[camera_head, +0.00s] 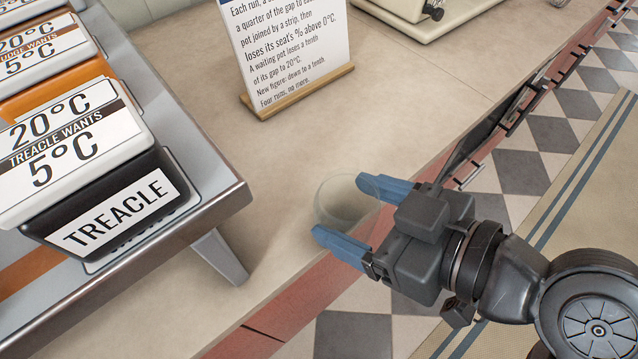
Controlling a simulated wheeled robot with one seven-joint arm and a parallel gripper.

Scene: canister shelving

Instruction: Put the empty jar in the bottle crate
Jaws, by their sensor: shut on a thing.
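The empty jar (345,203) is clear, see-through glass with a faint round rim. It is at the front edge of the counter in the head view. My gripper (338,207) reaches in from the right, with one blue finger on each side of the jar, shut on it. I cannot tell whether the jar's base touches the counter or is raised above it. No bottle crate can be made out in this view.
A metal stand (215,160) on the left bears labelled pots, including the black TREACLE pot (120,215). A printed card in a wooden holder (297,93) stands behind the jar. A pale appliance (440,20) is at the back. The counter (410,110) between is clear.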

